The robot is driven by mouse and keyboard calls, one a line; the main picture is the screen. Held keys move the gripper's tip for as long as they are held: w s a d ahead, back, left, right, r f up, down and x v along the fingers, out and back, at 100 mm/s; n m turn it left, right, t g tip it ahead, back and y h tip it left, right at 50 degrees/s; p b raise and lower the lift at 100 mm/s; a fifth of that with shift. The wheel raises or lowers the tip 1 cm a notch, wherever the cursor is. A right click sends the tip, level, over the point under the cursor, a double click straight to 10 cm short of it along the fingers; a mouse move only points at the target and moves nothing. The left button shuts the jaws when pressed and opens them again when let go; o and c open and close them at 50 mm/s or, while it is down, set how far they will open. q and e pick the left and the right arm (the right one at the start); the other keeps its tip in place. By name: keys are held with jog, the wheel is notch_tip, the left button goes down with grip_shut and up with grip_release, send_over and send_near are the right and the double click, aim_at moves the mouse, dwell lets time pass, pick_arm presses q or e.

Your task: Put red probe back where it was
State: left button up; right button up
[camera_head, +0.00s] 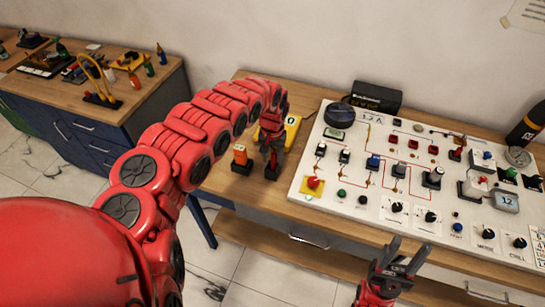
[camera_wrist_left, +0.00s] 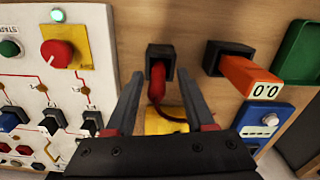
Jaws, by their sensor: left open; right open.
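The red probe (camera_wrist_left: 157,82) sits in a black square holder (camera_wrist_left: 160,52) in the left wrist view, with a red cable curling from it. My left gripper (camera_wrist_left: 159,77) is open, its two fingers on either side of the probe with visible gaps. In the head view my left gripper (camera_head: 272,152) points down over the holder (camera_head: 272,172) and largely hides the probe. My right gripper (camera_head: 398,252) is open and empty in front of the panel's front edge.
An orange meter reading 0.0 (camera_wrist_left: 250,78) stands in its own black holder close beside the probe. A yellow device (camera_head: 291,130) lies behind. The white gauge panel (camera_head: 345,205), full of knobs and switches, is to the right. A side bench (camera_head: 130,95) holds tools.

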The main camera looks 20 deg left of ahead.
pick_arm(q)
jog(key=shift+r, duration=0.15)
notch_tip(320, 180, up, 5)
jog(key=shift+w+r+b, duration=0.1)
jog(key=shift+b, duration=0.5)
notch_tip(320, 180, up, 4)
jog(key=shift+r+p, duration=0.1)
jog(key=shift+p, duration=0.25)
jog(key=shift+r, duration=0.35)
jog(key=shift+r+b, duration=0.3)
jog(key=shift+r, duration=0.65)
